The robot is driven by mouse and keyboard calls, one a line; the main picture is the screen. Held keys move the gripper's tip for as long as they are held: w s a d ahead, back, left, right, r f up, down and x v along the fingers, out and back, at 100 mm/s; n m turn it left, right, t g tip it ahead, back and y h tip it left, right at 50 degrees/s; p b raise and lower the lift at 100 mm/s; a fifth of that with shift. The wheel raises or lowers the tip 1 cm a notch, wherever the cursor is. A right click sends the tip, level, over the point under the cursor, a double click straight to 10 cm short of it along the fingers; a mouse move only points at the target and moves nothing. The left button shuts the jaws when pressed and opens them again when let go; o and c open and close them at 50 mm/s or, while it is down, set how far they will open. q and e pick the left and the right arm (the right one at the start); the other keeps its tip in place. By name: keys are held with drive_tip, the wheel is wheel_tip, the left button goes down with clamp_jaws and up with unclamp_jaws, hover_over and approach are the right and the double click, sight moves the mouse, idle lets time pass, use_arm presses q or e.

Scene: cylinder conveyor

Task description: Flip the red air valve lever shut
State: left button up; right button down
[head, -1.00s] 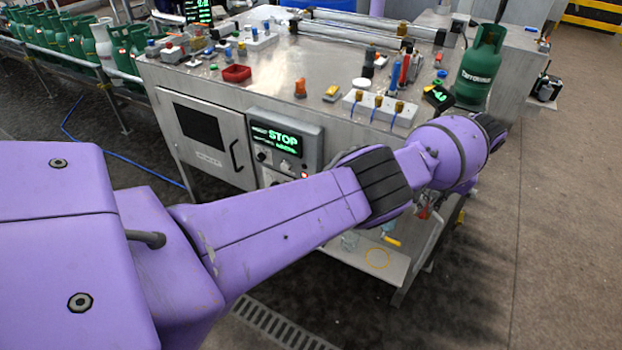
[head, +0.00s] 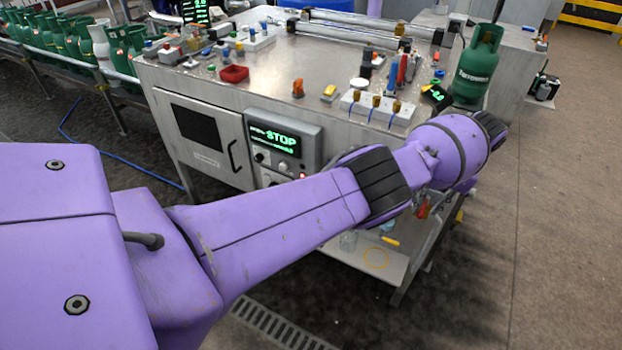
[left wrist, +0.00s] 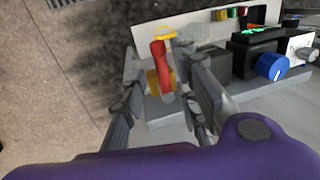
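My left gripper (left wrist: 164,85) is open there, one grey finger on each side of the lever. The lever lies between the fingers, with a visible gap on either side; I cannot tell exact depth. In the head view my purple left arm reaches across to the bench's front right corner, and its fingers are hidden. My right gripper is not in view.
The metal bench (head: 290,60) carries a STOP display panel (head: 283,140), a red tray (head: 234,74), a white switch strip (head: 378,108) and a green gas cylinder (head: 477,65). A blue knob (left wrist: 271,67) and boxes stand right of the lever. Open floor lies right of the bench.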

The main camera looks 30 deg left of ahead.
use_arm(q)
wheel_tip(320, 180, up, 11)
drive_tip(key=d, duration=0.2)
drive_tip(key=shift+d, duration=0.2)
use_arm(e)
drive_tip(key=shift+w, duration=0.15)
use_arm(q)
drive_tip(key=shift+w, duration=0.15)
